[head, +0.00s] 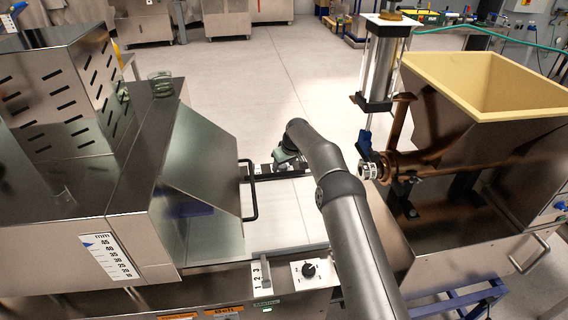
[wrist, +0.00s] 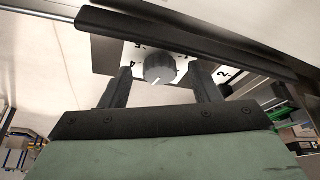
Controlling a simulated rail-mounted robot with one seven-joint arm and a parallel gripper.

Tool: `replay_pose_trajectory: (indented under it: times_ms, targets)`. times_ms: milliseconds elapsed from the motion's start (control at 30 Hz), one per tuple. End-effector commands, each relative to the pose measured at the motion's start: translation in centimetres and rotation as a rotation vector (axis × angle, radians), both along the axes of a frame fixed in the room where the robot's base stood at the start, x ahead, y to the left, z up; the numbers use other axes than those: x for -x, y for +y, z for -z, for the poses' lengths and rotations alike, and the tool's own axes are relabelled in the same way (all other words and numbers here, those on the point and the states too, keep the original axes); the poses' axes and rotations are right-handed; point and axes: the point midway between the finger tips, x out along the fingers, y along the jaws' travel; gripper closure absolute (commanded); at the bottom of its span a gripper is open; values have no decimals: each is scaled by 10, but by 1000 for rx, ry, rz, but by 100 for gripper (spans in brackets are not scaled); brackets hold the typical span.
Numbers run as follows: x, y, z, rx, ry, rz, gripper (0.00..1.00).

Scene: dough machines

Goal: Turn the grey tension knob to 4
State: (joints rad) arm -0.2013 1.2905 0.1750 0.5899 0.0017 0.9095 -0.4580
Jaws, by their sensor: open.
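The grey tension knob (wrist: 158,67) shows in the wrist view on a white dial plate (wrist: 110,50) with black numbers around it. Figures that look like 4 and 5 are left of the knob, and a 2 is at its right. A pale mark shows on the knob, but I cannot tell surely which number it points at. My gripper (wrist: 163,75) is open, with one finger on each side of the knob; I cannot tell whether they touch it. In the head view my gripper (head: 284,158) is at the belt's far side, partly hidden by my arm, and the knob is hidden.
A dark bar (wrist: 180,42) crosses the wrist view close above the knob. In the head view a pale belt (head: 285,215) lies below my arm, with a black handle (head: 250,190) at its left. A black knob (head: 308,269) is on the near panel. A yellow-rimmed hopper (head: 480,115) stands right.

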Motion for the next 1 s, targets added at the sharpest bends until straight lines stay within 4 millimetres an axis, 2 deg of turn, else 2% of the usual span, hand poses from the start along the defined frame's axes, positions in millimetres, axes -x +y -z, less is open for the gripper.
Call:
replay_pose_trajectory:
  times_ms: [233, 400, 767, 1000]
  targets:
    - [0, 0, 0, 0, 0, 0, 44]
    - [0, 0, 0, 0, 0, 0, 89]
    - [0, 0, 1, 0, -1, 40, 88]
    - [1, 2, 2, 1, -2, 180, 88]
